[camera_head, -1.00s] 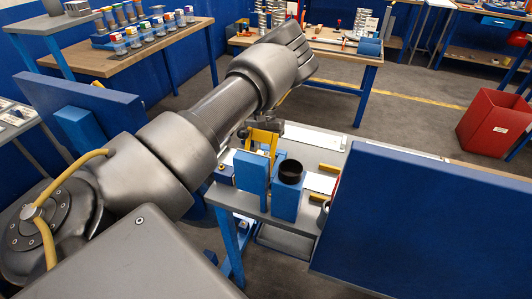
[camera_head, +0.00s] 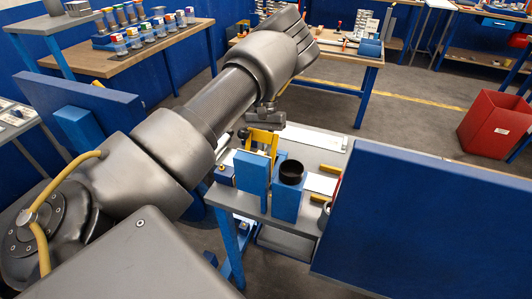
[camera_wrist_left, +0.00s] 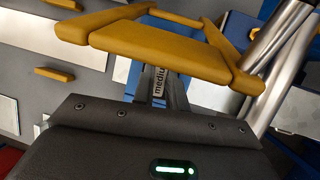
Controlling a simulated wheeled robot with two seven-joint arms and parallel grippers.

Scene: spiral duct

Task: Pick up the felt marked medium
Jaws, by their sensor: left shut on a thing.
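In the left wrist view, a piece with a pale label reading "mediu", the felt marked medium (camera_wrist_left: 159,83), sits between the dark fingers of my left gripper (camera_wrist_left: 168,92). The gripper is shut on it. A thick yellow bar (camera_wrist_left: 150,52) crosses in front and hides part of the fingers and the felt. In the head view, my left arm reaches from the left over the grey bench (camera_head: 325,152). The gripper end is near the yellow frame (camera_head: 262,140), and the felt cannot be made out there. My right gripper is not in view.
A blue block (camera_head: 250,172) and a blue holder (camera_head: 287,205) with a dark round cup (camera_head: 291,170) stand at the bench's front. A large blue panel (camera_head: 425,230) blocks the right side. A red bin (camera_head: 495,122) stands on the floor farther right.

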